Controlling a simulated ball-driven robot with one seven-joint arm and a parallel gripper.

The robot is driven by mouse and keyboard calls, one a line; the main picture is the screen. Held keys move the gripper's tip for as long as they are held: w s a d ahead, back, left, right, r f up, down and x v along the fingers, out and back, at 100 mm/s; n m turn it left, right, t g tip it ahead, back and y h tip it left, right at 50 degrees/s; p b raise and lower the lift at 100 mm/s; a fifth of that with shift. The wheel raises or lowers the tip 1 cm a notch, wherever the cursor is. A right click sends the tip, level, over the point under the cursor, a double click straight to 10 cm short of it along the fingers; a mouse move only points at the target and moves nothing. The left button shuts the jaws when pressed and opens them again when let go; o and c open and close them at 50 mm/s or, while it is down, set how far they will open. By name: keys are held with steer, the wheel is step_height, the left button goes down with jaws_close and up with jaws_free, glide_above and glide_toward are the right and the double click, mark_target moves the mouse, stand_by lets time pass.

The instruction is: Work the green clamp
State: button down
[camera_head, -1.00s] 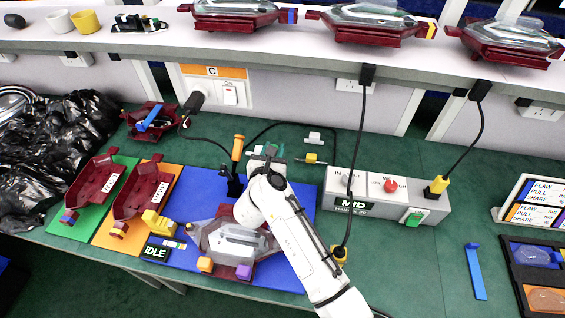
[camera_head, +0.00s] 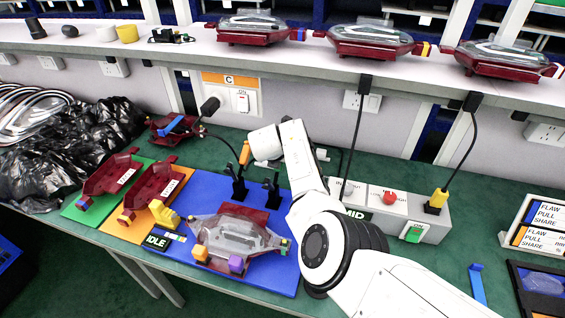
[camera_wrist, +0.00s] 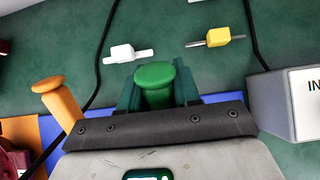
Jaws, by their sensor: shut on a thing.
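The green clamp's round green handle (camera_wrist: 154,78) stands between the dark green fingers of my gripper (camera_wrist: 156,90) in the wrist view, and the gripper is shut on it. In the head view a black clamp stand (camera_head: 271,188) shows below my wrist at the back of the blue mat (camera_head: 207,187). The green handle and fingertips are hidden there by my white wrist. A tail lamp (camera_head: 236,234) with a clear lens and dark red housing lies on the mat in front of the clamps. A second clamp with an orange handle (camera_head: 245,153) stands to the left; its handle (camera_wrist: 58,102) is upright, leaning slightly.
A grey test box (camera_head: 397,212) with a red button stands right of my arm. Yellow (camera_wrist: 218,38) and white (camera_wrist: 128,53) connectors lie behind the clamp. Dark red housings (camera_head: 152,183) lie left. A shelf with lamps runs along the back.

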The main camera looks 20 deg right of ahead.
steer(key=shift+w+d+f+g+y+b, duration=0.15)
steer(key=shift+f+g+y+b, duration=0.2)
steer(key=shift+b, duration=0.45)
steer(key=shift+w+f+g+y+b, duration=0.1)
steer(key=shift+f+g+y+b, duration=0.25)
steer(key=shift+b, duration=0.45)
steer(key=shift+f+b, duration=0.2)
steer(key=shift+b, duration=0.15)
steer(key=c, duration=0.9)
jaws_free()
steer(key=shift+r, duration=0.15)
steer(key=p+v, duration=0.2)
steer(key=p, duration=0.2)
steer(key=shift+r, duration=0.35)
steer(key=p+v, duration=0.3)
steer(key=shift+p+v, duration=0.6)
steer(key=shift+v, duration=1.85)
steer(key=shift+f, duration=0.1)
